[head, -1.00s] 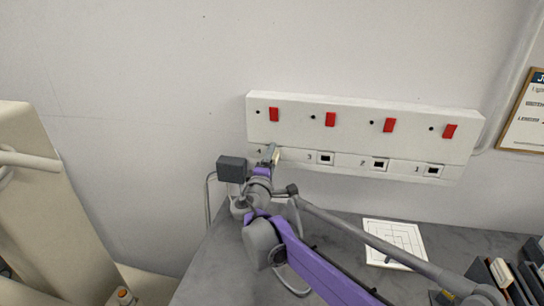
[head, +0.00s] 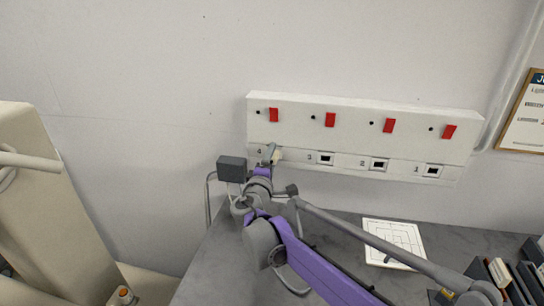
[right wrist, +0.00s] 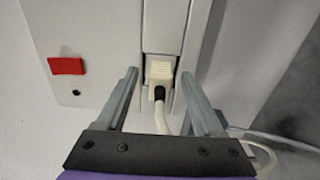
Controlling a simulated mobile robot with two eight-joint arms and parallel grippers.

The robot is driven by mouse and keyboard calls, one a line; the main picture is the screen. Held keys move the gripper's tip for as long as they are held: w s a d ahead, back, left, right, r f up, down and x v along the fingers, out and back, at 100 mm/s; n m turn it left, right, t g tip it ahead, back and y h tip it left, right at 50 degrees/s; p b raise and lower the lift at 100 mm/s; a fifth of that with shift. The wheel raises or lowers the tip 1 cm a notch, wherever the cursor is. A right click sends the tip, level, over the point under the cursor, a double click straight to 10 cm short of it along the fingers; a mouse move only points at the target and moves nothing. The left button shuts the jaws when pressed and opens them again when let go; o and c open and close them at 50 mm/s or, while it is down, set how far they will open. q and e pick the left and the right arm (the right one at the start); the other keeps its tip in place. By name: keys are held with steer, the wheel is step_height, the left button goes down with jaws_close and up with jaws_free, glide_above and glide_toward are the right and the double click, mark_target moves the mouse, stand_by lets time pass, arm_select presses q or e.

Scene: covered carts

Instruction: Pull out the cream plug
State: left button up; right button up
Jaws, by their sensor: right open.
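The cream plug (right wrist: 159,75) sits in a socket of the white wall panel (right wrist: 170,22) in the right wrist view, with a white cord running from it. In the head view a bit of the plug (head: 279,156) shows beside the gripper at socket 4. My right gripper (right wrist: 158,80) is open, with one finger on each side of the plug and a gap on both sides. In the head view the right gripper (head: 271,153) is at the panel's left end and its arm hides part of that socket. My left gripper is not in view.
Red switches (head: 330,119) line the panel above sockets numbered 1 to 3, which look empty. A grey worktop (head: 345,225) below holds a white card with a maze pattern (head: 394,244) and dark items at right. A cream cart (head: 50,200) stands at left.

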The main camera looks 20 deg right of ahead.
jaws_close()
stand_by(0.8)
steer(key=shift+s+a, duration=0.1)
stand_by(0.5)
steer(key=shift+p+v, duration=0.35)
steer(key=shift+v, duration=2.5)
